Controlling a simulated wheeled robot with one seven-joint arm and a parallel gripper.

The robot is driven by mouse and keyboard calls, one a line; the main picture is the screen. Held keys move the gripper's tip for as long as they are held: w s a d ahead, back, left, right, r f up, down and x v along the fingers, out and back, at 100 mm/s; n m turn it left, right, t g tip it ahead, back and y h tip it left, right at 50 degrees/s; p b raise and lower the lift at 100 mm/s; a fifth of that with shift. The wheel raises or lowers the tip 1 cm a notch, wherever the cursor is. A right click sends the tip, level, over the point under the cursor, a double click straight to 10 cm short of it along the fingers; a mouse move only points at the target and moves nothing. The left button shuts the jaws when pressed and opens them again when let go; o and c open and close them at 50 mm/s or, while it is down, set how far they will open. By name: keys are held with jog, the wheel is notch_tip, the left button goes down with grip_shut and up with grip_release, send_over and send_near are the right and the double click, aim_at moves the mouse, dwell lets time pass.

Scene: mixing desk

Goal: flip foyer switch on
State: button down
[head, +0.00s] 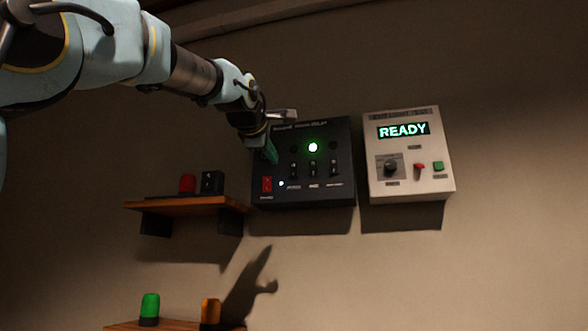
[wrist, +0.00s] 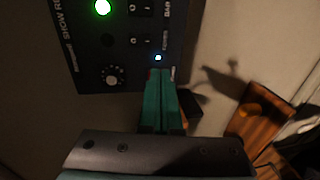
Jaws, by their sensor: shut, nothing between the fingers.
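The black switch panel (head: 303,193) hangs on the wall, with several small toggles across its middle. The leftmost toggle (head: 293,169) has a dark lamp above it. The middle toggle (head: 313,169) has a lit green lamp (head: 313,147). The fingertips (wrist: 160,75) show in the wrist view; contact cannot be told.
A white box reading READY (head: 403,131) hangs to the right. A wooden shelf (head: 180,206) with a red lamp (head: 187,184) is at lower left. Wall below the panel is bare.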

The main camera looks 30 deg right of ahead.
jog(key=shift+s+d+r+h, duration=0.15)
jog(key=shift+s+r, duration=0.2)
jog(key=shift+r, duration=0.2)
jog(key=shift+s+a+r+h, duration=0.15)
jog(key=shift+s+r, duration=0.15)
jog(key=shift+r, duration=0.2)
jog(key=shift+d, duration=0.15)
jog(key=p, duration=0.7)
send_near(293, 175)
jog(key=x, duration=0.5)
jog(key=shift+w+d+r, duration=0.1)
jog(key=shift+r, duration=0.15)
jog(key=shift+p+x, duration=0.35)
jog(key=shift+x, duration=0.4)
jog(key=shift+f, duration=0.2)
